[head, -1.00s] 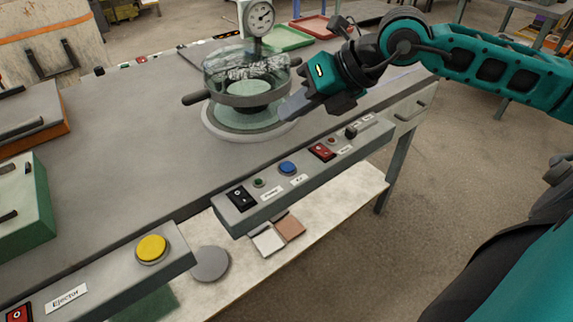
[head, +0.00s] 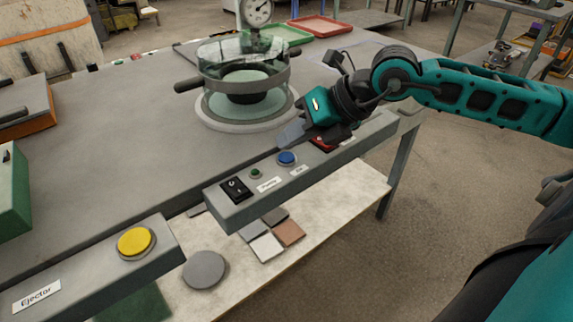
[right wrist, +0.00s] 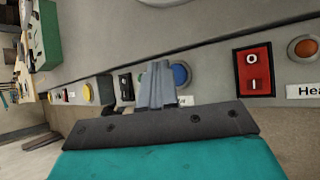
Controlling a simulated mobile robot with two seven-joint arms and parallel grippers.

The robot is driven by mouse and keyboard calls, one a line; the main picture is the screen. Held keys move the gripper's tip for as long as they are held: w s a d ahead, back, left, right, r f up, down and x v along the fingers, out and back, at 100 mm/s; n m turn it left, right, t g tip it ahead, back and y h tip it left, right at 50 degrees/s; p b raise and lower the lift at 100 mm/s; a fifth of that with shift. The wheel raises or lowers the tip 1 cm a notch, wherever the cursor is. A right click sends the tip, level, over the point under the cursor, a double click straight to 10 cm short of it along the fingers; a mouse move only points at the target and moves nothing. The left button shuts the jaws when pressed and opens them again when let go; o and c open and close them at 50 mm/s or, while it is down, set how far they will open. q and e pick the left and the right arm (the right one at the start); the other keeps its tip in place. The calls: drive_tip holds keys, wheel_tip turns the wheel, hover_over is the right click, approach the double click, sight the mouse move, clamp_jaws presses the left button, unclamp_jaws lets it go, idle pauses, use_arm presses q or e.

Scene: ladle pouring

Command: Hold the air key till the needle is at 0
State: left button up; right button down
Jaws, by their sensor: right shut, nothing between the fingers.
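The blue key (head: 287,158), with a small white label beside it too small to read surely, is on the grey control box (head: 235,208) at the table's front edge. My right gripper (head: 283,142) is shut and empty, its tips just behind and above the blue key. In the right wrist view the shut fingers (right wrist: 157,85) are beside the blue key (right wrist: 180,75); contact cannot be told. The round gauge (head: 258,11) stands behind the glass chamber (head: 245,75), partly cut by the top edge; its needle is too small to read. My left gripper is out of view.
The box also carries a black rocker switch (head: 236,188), a green button (head: 256,173) and a red switch (right wrist: 254,69). A yellow button (head: 136,242) is on the ejector box at lower left. The grey tabletop (head: 110,125) left of the chamber is clear.

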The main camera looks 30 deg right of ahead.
sight(292, 157)
idle(1.5)
drive_tip(key=shift+f, duration=0.1)
idle(0.4)
drive_tip(key=shift+f+b, duration=0.35)
drive_tip(key=shift+b, duration=0.2)
drive_tip(key=shift+f+b, duration=0.4)
drive_tip(key=shift+b, duration=0.1)
idle(0.4)
drive_tip(key=shift+r, duration=0.15)
idle(2.3)
drive_tip(key=shift+r+p, duration=0.4)
drive_tip(key=shift+r, duration=0.3)
drive_tip(key=shift+r, duration=0.1)
drive_tip(key=shift+r+p, duration=1.65)
drive_tip(key=shift+r, duration=0.8)
